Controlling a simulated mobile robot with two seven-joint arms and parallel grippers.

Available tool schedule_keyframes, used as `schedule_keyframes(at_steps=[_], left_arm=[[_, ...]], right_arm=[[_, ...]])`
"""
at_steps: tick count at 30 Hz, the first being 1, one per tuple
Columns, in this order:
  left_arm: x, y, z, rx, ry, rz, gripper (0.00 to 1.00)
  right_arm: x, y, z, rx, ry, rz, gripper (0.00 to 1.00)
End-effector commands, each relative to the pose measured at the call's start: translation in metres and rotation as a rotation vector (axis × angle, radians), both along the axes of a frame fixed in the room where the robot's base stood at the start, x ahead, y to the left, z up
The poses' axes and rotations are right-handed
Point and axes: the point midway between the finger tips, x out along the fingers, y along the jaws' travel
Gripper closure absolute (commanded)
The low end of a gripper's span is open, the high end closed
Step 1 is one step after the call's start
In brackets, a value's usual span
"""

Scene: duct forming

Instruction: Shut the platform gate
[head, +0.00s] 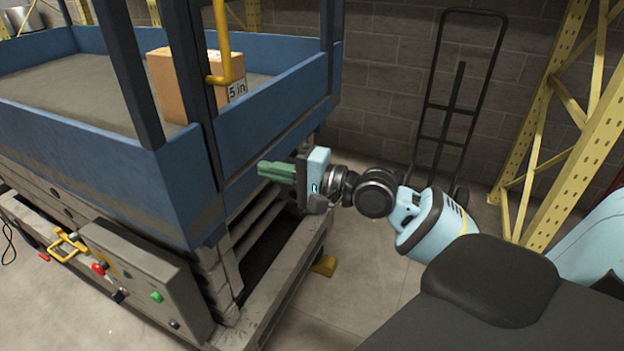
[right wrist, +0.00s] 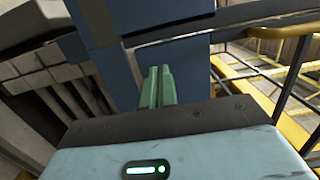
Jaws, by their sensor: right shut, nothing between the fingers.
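The lift platform (head: 270,110) has blue side walls and dark upright posts, and stands at the left in the head view. A bent yellow tube (head: 222,45) rises beside the near post and runs out of the top edge. It may be part of the gate; the gate's full outline is not in view, so I cannot tell how far it stands open. My right gripper (head: 264,169) has its green fingers together, empty, just outside and below the platform's right-hand wall. In the right wrist view the fingers (right wrist: 157,84) point toward blue structure. My left gripper is out of view.
A cardboard box (head: 180,85) stands on the platform deck. A control box (head: 145,280) with red and green buttons sits on the lift's base. A black hand truck (head: 455,100) leans at the block wall, and a yellow rack (head: 565,120) stands at right.

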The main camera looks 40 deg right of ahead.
Motion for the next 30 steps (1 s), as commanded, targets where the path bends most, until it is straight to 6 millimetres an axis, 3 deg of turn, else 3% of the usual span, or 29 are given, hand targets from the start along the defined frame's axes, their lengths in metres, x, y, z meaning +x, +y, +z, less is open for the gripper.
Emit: schedule_keyframes(at_steps=[6,13,30], left_arm=[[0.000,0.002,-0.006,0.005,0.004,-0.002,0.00],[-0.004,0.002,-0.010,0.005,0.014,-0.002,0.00],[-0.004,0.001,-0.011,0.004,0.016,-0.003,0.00]], right_arm=[[-0.029,-0.015,-0.004,-0.003,0.007,0.000,1.00],[-0.050,-0.026,-0.003,-0.002,0.006,-0.001,1.00],[-0.060,-0.030,0.000,-0.001,0.000,0.001,1.00]])
